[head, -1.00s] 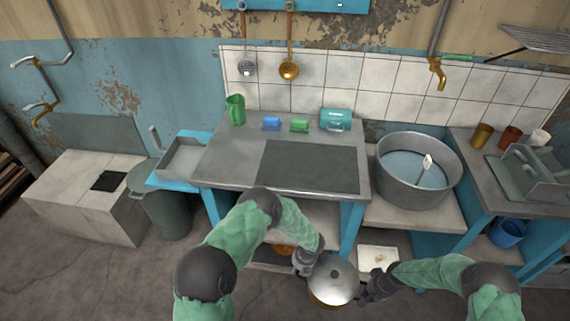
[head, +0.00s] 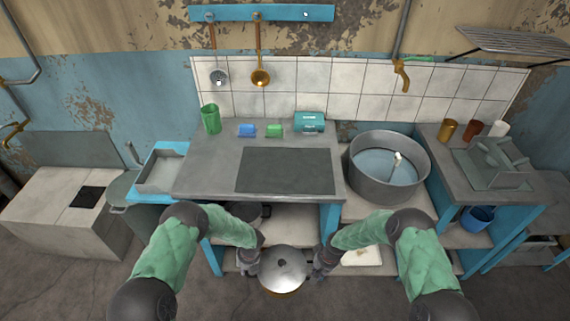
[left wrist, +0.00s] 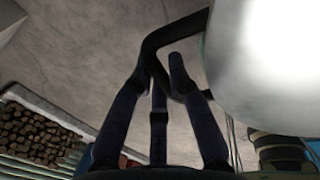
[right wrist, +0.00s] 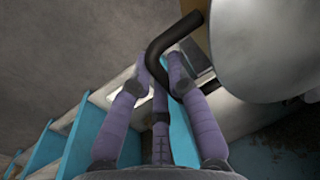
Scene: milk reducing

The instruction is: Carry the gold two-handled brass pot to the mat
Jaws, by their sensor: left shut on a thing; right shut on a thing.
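The gold pot (head: 284,292) has a silver domed lid (head: 283,262) and hangs level in front of the counter, between my two arms. In the head view it is low and near the centre. My left gripper (head: 250,264) is shut on the dark handle at its left; the left wrist view shows the curved handle (left wrist: 151,50) between the fingers. My right gripper (head: 319,262) is shut on the other handle (right wrist: 166,40). The dark grey mat (head: 287,170) lies flat and bare on the counter top, beyond the pot.
The counter (head: 205,175) has a green jug (head: 210,119), small blue and green items and a teal box (head: 309,122) along its back. A large metal tub (head: 388,180) stands right of it. The counter's front edge and lower shelf lie close beyond the pot.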

